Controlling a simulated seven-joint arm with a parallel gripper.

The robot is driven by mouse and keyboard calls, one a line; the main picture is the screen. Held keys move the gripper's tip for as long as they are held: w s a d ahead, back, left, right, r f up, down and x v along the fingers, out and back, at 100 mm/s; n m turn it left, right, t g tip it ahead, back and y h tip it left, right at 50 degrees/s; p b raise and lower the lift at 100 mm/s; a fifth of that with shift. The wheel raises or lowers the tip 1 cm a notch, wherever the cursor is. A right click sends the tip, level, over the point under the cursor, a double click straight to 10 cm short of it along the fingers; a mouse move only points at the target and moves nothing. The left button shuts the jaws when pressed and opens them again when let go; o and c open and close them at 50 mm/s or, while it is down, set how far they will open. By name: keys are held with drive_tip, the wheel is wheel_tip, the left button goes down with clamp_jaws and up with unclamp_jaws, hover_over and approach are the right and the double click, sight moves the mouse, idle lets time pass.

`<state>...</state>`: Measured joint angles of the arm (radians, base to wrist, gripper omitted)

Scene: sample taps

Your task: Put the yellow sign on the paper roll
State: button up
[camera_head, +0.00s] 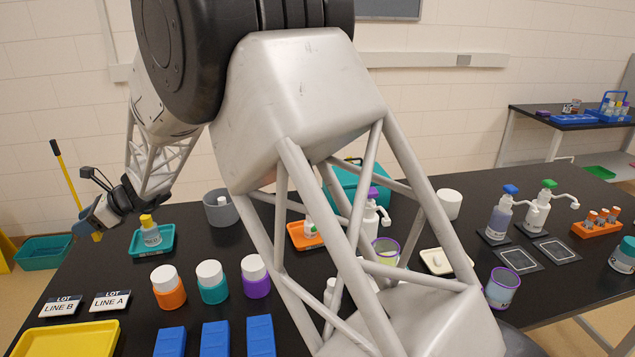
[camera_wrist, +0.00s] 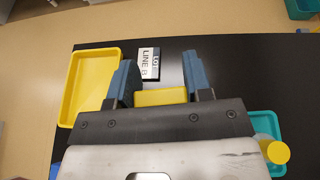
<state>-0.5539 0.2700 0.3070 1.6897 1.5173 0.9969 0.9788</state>
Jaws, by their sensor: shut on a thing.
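My gripper (camera_wrist: 160,85) is shut on a yellow piece (camera_wrist: 161,97), which looks like the yellow sign; only its edge shows between the blue fingers. In the head view my gripper (camera_head: 92,228) hangs at the far left, above the table's left edge, with a bit of yellow at its tips. A plain white cylinder (camera_head: 449,204) stands at the back right of the table, well away from my gripper; it may be the paper roll, but I cannot tell for sure.
A yellow tray (camera_head: 66,342), LINE B and LINE A signs (camera_head: 110,301), and several colored-base jars (camera_head: 212,283) fill the front left. A yellow-capped bottle stands in a teal tray (camera_head: 168,252). A grey bin (camera_head: 218,218) is behind. My arm hides much of the middle.

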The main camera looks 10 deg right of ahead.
drive_tip(key=w+d+r+m+t, duration=0.15)
drive_tip(key=w+d, duration=0.25)
drive_tip(key=d, duration=0.4)
drive_tip(key=w+d+m+t, duration=0.2)
drive_tip(key=w+d, duration=0.2)
drive_tip(key=d, duration=0.4)
drive_tip(key=w+d+r+m+t, duration=0.1)
drive_tip(key=w+d+t, duration=0.1)
drive_tip(key=w+d, duration=0.5)
drive_tip(key=w+d+m+t+h, duration=0.25)
drive_tip(key=d+m+t, duration=0.25)
drive_tip(key=d, duration=2.4)
drive_tip(key=s+d+m+t+h, duration=0.2)
drive_tip(key=s+d+m+h, duration=0.1)
drive_tip(key=d, duration=1.1)
drive_tip(key=s+d+m+t+h, duration=0.2)
drive_tip(key=s+d+m+h, duration=0.15)
drive_tip(key=d, duration=1.15)
drive_tip(key=s+d+m+h, duration=0.2)
drive_tip(key=s+d, duration=0.3)
drive_tip(key=d, duration=0.4)
drive_tip(key=s+d+m+h, duration=0.1)
drive_tip(key=s+d+h, duration=0.1)
drive_tip(key=s+d, duration=0.55)
wheel_tip(320, 180, down, 6)
drive_tip(key=w+d, duration=0.1)
drive_tip(key=d, duration=0.1)
drive_tip(key=shift+w+d+t, duration=0.15)
drive_tip(key=shift+w+t, duration=0.1)
drive_tip(key=shift+t, duration=0.1)
